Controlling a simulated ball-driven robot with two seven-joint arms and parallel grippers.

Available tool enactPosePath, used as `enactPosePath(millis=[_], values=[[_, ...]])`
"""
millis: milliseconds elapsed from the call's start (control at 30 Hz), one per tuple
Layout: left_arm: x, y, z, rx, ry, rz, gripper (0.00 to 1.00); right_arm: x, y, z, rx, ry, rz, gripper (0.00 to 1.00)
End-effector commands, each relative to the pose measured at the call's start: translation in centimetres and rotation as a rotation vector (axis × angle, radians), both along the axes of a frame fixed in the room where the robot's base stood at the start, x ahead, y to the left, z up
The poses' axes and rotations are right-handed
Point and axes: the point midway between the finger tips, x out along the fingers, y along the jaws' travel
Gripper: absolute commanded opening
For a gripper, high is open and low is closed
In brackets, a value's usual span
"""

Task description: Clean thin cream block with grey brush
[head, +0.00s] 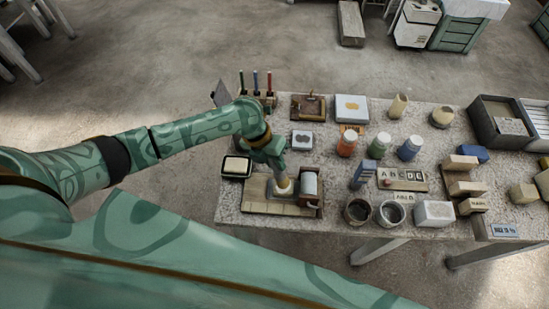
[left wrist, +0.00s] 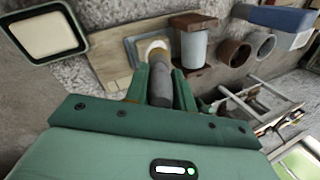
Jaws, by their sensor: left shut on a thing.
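My left gripper (head: 274,158) is shut on the grey handle of a brush (left wrist: 158,88). The brush points down over a tan wooden board (head: 254,188), and its pale round end (head: 283,188) is at the board. In the left wrist view this end lies over a small grey-framed piece (left wrist: 130,46) on the board; I cannot tell whether they touch. A thin cream block (head: 237,166) lies in a dark tray left of the board, and it also shows in the left wrist view (left wrist: 40,34). I cannot tell if it is the task's block. My right gripper is not in view.
A white roller (head: 309,184) in a brown holder stands just right of the brush. Pens in a rack (head: 257,92) and capped bottles (head: 379,146) stand behind.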

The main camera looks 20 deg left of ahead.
Motion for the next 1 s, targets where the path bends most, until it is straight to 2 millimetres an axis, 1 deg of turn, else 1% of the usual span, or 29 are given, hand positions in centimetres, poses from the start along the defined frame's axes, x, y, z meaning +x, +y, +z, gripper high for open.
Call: enactPosePath(millis=[33,133,167,667,1000], values=[[0.0,0.0,-0.8,0.000,0.001,0.000,0.03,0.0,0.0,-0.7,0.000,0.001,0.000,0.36],[-0.1,0.0,-1.4,0.001,0.001,0.000,0.03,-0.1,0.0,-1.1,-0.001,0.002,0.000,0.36],[-0.1,0.0,-1.5,0.001,0.001,-0.001,0.00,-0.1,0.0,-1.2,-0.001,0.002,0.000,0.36],[-0.4,0.1,-1.6,0.006,0.008,-0.003,0.00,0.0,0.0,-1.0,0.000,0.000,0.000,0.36],[-2.0,-0.4,-1.7,0.006,0.011,-0.004,0.00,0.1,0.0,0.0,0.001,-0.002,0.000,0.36]])
